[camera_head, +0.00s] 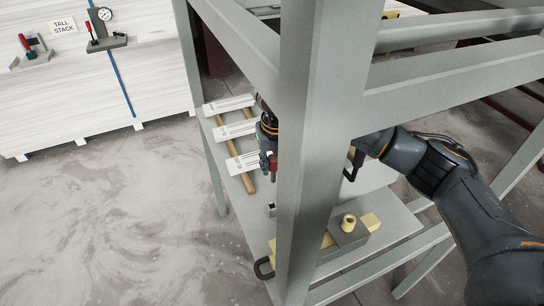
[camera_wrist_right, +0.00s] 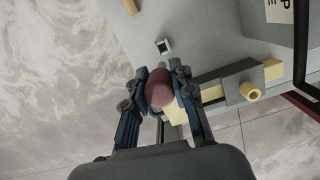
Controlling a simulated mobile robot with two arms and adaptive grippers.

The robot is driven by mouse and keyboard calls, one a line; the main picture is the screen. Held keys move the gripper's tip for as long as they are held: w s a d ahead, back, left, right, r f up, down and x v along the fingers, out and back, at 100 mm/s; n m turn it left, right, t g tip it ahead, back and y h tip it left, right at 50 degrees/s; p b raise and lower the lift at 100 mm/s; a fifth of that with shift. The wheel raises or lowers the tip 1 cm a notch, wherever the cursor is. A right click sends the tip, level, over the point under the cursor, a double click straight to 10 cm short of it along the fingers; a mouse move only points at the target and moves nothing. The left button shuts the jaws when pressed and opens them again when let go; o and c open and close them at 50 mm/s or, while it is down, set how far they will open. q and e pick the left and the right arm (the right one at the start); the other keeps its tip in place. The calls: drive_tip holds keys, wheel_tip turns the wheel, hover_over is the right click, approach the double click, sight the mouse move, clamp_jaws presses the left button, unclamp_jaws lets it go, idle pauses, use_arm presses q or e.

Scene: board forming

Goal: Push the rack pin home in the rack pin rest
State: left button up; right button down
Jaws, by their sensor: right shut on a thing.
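My right gripper (camera_head: 267,150) is partly hidden behind a grey frame post in the head view. It is shut on the rack pin (camera_head: 273,164), whose red head hangs at its fingers. In the right wrist view my gripper (camera_wrist_right: 160,82) has a finger on each side of the rounded dull-red pin head (camera_wrist_right: 160,90). The pin's lower end is hidden. A small square socket, seemingly the rack pin rest (camera_head: 271,209), stands on the grey shelf below the gripper; it also shows in the wrist view (camera_wrist_right: 163,46), apart from the pin head. My left gripper is not in view.
The grey frame post (camera_head: 318,130) stands close by. A grey block (camera_head: 345,240) with a yellow knob (camera_head: 348,221) sits on the shelf (camera_head: 385,220). Labelled white strips (camera_head: 236,130) lie across wooden bars. A tall white stack (camera_head: 90,85) stands at the back left.

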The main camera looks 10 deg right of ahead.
drive_tip(key=shift+w+a+m, duration=0.1)
drive_tip(key=shift+w+m, duration=0.1)
drive_tip(key=shift+m, duration=0.6)
drive_tip(key=shift+f+b, duration=0.15)
drive_tip(key=shift+b, duration=0.25)
wheel_tip(320, 180, down, 10)
drive_tip(key=b, duration=0.9)
drive_tip(key=shift+b, duration=0.85)
idle(1.0)
